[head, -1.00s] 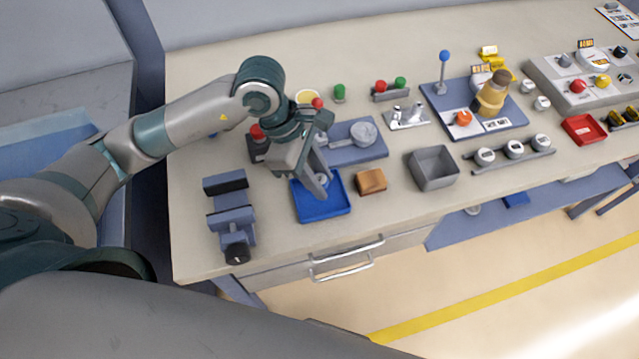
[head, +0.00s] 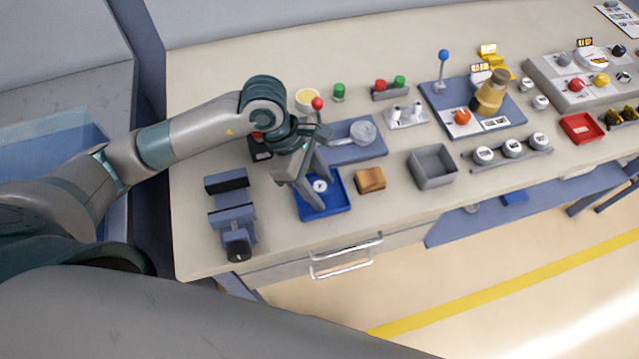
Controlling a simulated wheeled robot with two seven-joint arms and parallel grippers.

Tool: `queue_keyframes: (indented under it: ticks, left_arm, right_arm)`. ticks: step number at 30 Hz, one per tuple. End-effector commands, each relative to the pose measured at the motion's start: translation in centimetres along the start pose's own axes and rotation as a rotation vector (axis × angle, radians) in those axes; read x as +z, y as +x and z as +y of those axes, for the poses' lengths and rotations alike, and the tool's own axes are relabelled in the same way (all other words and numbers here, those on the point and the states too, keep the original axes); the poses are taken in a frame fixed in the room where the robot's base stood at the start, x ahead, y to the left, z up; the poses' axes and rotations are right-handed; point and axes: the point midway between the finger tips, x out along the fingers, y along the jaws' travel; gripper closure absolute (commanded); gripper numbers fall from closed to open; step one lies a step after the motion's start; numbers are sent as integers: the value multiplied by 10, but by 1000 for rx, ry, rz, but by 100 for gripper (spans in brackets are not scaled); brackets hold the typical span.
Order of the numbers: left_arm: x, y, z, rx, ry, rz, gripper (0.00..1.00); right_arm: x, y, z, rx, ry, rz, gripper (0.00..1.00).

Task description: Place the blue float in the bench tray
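The blue tray (head: 338,206) lies on the bench near its front edge. A small round piece (head: 320,186) with a pale face and dark centre sits inside it. Whether this piece is the blue float I cannot tell; any blue on it blends into the tray. My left gripper (head: 322,193) reaches down over the tray, its fingers spread on either side of the pale piece with gaps showing. It looks open. The fingers and wrist hide the tray's left part. My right gripper is out of view.
A brown block (head: 370,180) and a grey bin (head: 432,168) stand right of the tray. A blue-grey vise-like fixture (head: 233,220) stands to its left. Bare bench shows in front of the brown block.

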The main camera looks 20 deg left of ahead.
Motion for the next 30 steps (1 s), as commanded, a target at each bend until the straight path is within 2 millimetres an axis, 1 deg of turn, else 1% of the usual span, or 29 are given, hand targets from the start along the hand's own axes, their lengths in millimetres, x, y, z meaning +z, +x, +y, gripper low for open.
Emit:
queue_keyframes:
  ticks: [8,11,17,24,30]
  left_arm:
    - [1,-3,0,0,0,0,56]
    - [0,-9,1,4,1,0,56]
    - [0,-36,2,6,3,0,56]
    - [0,-80,2,6,3,1,56]
    - [0,-108,1,3,1,0,56]
  right_arm:
    - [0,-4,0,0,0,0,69]
    - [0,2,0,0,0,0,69]
    - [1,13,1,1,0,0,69]
    - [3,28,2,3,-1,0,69]
    - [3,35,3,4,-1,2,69]
